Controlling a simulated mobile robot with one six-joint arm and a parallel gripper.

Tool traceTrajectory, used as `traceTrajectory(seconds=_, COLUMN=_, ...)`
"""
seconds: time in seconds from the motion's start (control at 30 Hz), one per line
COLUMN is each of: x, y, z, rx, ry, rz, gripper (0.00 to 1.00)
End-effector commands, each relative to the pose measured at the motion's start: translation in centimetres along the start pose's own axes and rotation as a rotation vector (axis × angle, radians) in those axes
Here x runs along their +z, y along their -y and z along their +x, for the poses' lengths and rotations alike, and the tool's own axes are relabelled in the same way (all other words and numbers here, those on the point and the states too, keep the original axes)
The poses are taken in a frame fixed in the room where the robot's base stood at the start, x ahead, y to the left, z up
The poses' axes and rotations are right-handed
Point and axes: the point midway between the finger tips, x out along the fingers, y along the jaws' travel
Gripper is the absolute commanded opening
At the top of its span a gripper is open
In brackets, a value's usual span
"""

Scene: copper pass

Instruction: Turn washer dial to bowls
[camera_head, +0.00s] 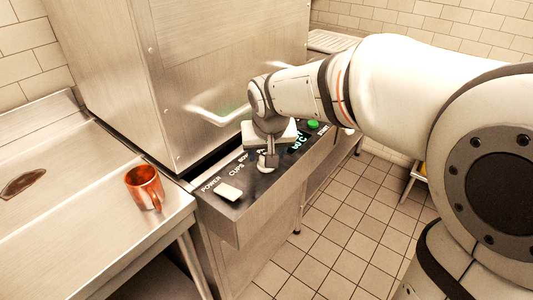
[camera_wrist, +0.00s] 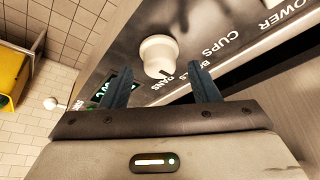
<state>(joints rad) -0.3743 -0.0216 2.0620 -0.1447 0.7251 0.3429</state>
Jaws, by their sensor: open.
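The washer dial (camera_wrist: 158,54) is a round white knob on the grey control panel (camera_wrist: 120,42), seen in the wrist view.
A white POWER switch (camera_head: 229,191) sits at the panel's near end. A lit display (camera_head: 299,142) and green button (camera_head: 313,124) are beyond my gripper. The washer's bar handle (camera_head: 213,116) is behind. A copper mug (camera_head: 144,187) stands on the steel counter at left.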

Motion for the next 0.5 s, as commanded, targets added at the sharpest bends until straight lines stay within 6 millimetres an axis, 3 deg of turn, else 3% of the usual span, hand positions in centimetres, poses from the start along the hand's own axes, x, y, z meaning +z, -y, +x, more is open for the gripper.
traceTrajectory(seconds=0.23, x=-0.1, y=0.1, z=-4.5, rx=-0.002, ry=-0.004, rz=-0.002, gripper=0.55)
traceTrajectory(seconds=0.5, x=0.0, y=0.0, z=-6.4, rx=0.0, ry=0.001, rz=-0.002, gripper=0.55)
